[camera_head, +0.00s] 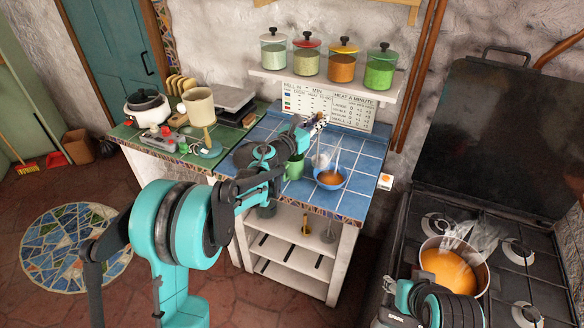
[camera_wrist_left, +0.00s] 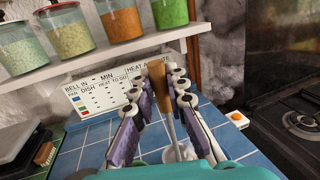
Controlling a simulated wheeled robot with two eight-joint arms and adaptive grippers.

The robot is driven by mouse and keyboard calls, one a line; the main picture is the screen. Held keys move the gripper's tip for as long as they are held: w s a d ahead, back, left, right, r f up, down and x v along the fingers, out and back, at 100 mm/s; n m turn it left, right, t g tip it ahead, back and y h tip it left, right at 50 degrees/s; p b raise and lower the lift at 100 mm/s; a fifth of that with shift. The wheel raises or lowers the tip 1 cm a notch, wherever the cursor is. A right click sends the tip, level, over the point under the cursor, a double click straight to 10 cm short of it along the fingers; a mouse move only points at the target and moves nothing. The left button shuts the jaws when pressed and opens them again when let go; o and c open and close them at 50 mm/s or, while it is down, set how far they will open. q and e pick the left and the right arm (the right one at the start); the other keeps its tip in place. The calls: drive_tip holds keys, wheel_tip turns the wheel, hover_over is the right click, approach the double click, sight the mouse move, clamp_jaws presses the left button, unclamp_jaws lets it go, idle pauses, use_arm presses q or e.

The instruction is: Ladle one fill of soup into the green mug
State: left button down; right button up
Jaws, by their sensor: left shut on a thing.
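My left gripper (camera_head: 317,123) is over the blue-tiled counter (camera_head: 352,206). In the left wrist view its purple-padded fingers (camera_wrist_left: 152,112) are shut on the wooden handle of a ladle (camera_wrist_left: 158,82). The ladle's metal shaft runs down to a pale bowl end, partly hidden by the gripper. In the head view the ladle's pale bowl (camera_head: 320,160) shows between the green mug and the blue bowl; its contents are unclear. The green mug (camera_head: 294,169) stands on the counter, partly behind my arm. A blue bowl of orange soup (camera_head: 331,178) stands to its right, with pale steam above.
A pot of orange soup (camera_head: 452,268) steams on the stove (camera_head: 515,250) at right. A jar shelf (camera_head: 330,84) hangs behind the counter. A lamp (camera_head: 200,106) and cooker (camera_head: 147,108) stand at left. My right arm shows at bottom right, without visible fingers.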

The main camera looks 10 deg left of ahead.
use_arm(q)
drive_tip(key=s+d+r+m+g+h+b, duration=0.1)
drive_tip(key=s+d+g+h, duration=0.1)
drive_tip(key=s+d, duration=0.7)
drive_tip(key=s+d+m+g+h, duration=0.15)
drive_tip(key=s+d, duration=0.35)
drive_tip(key=d, duration=0.8)
drive_tip(key=s+d+r+m+g+h+b, duration=0.1)
drive_tip(key=s+d+m+h, duration=0.1)
drive_tip(key=s+d, duration=0.75)
drive_tip(key=s+d+m+g+h, duration=0.1)
drive_tip(key=s+d+g, duration=0.1)
drive_tip(key=s+d, duration=0.7)
wheel_tip(320, 180, down, 13)
drive_tip(key=d+b, duration=0.1)
drive_tip(key=b, duration=1)
drive_tip(key=shift+w+f, duration=0.2)
drive_tip(key=shift+w, duration=0.15)
drive_tip(key=shift+m, duration=0.25)
